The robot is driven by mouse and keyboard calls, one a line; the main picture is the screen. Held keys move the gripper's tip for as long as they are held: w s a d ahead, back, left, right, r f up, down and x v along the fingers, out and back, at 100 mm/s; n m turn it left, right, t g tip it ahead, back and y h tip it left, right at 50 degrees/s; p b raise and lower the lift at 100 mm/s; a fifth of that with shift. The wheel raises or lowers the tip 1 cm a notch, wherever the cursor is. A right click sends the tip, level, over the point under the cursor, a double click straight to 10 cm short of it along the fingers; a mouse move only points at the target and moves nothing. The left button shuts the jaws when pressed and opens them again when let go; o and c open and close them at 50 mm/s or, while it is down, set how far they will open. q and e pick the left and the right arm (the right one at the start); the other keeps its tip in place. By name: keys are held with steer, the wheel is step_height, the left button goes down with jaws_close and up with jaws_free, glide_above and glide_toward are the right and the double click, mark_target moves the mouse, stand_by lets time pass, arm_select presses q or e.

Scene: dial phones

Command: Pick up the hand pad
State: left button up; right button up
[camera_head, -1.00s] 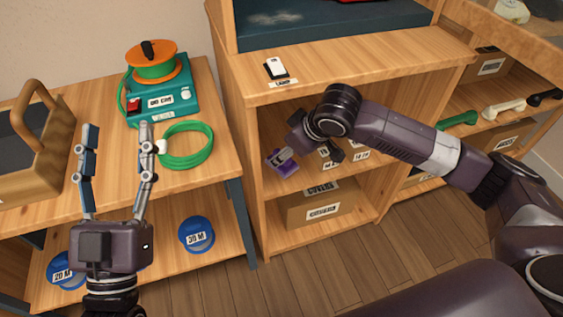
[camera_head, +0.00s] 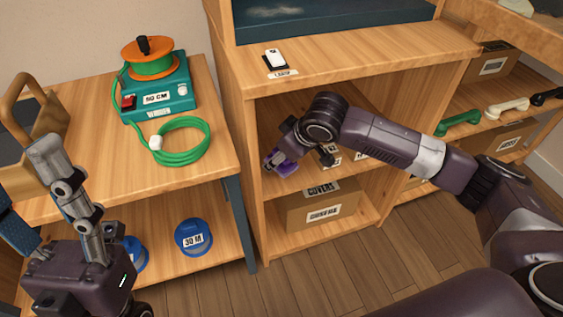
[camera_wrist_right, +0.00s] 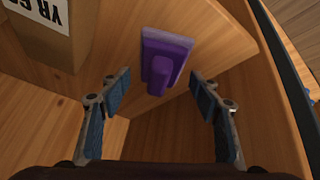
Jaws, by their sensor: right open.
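The hand pad is a purple pad with a raised purple grip (camera_wrist_right: 160,72), seen in the right wrist view on a wooden shelf. In the head view it shows as a small purple patch (camera_head: 286,169) on the middle shelf, partly covered by my right gripper (camera_head: 277,158). In the right wrist view my right gripper (camera_wrist_right: 162,92) is open, one finger on each side of the line to the pad. The pad lies beyond the fingertips, and nothing is between them.
The shelf's side panel (camera_head: 238,150) stands close to my right gripper. Cardboard boxes (camera_head: 322,208) sit on the shelf below. A teal device (camera_head: 160,92) with a green cable coil (camera_head: 182,140) and a wooden caddy (camera_head: 22,110) stand on the left table.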

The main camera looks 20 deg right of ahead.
steer(key=c, duration=1.4)
steer(key=shift+o, duration=0.2)
steer(key=shift+f, duration=0.1)
